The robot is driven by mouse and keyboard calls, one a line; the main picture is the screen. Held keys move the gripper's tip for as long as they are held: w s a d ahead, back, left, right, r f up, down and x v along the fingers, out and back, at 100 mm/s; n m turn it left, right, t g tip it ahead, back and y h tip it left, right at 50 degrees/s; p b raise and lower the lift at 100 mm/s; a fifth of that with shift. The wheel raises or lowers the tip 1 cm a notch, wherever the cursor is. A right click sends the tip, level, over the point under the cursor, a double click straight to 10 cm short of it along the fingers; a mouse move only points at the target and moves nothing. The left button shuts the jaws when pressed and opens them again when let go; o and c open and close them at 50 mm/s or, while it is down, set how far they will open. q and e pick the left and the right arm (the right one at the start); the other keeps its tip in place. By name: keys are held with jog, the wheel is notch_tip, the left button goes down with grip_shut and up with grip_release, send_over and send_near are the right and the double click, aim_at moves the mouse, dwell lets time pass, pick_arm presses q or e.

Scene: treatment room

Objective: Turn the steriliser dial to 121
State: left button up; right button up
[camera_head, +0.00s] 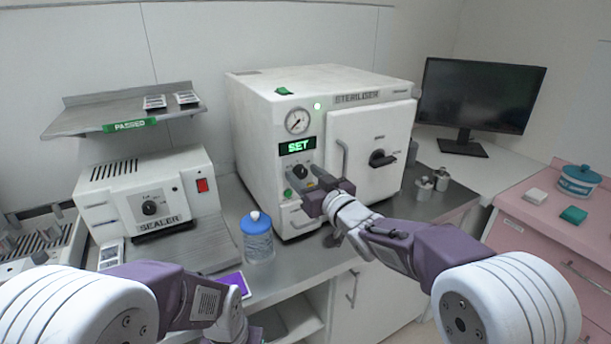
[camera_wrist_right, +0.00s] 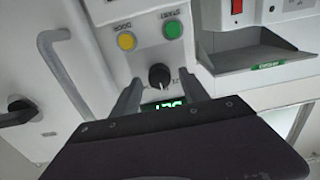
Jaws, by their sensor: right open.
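The steriliser (camera_head: 262,108) is a white box on the counter, its green display (camera_head: 297,146) reading SET. Below the display is the black dial (camera_head: 301,171), which also shows in the right wrist view (camera_wrist_right: 159,76). My right gripper (camera_head: 310,181) is in front of the dial. In the wrist view its open fingers (camera_wrist_right: 159,84) lie on either side of the knob, with gaps visible; I cannot tell whether they touch it. The display there (camera_wrist_right: 165,103) is upside down and partly hidden by the gripper. The dial's setting is too small to read.
A green button (camera_wrist_right: 172,28) and a yellow button (camera_wrist_right: 127,41) sit near the dial. The steriliser's door handle (camera_head: 342,158) is just right of it. A blue-capped bottle (camera_head: 257,241) stands in front, and the sealer (camera_head: 148,200) is at the left.

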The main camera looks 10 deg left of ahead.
grip_shut()
jog(key=shift+f+n+b, duration=0.15)
jog(key=shift+n+b, duration=0.7)
jog(key=shift+n, duration=0.05)
jog(key=n+b, duration=0.2)
jog(key=shift+n, duration=0.3)
jog(key=n+b, duration=0.2)
jog(key=n, duration=0.1)
jog(key=shift+a, duration=0.1)
jog(key=shift+s+n+b, duration=0.1)
jog(key=shift+n+b, duration=0.55)
jog(key=shift+n, duration=0.55)
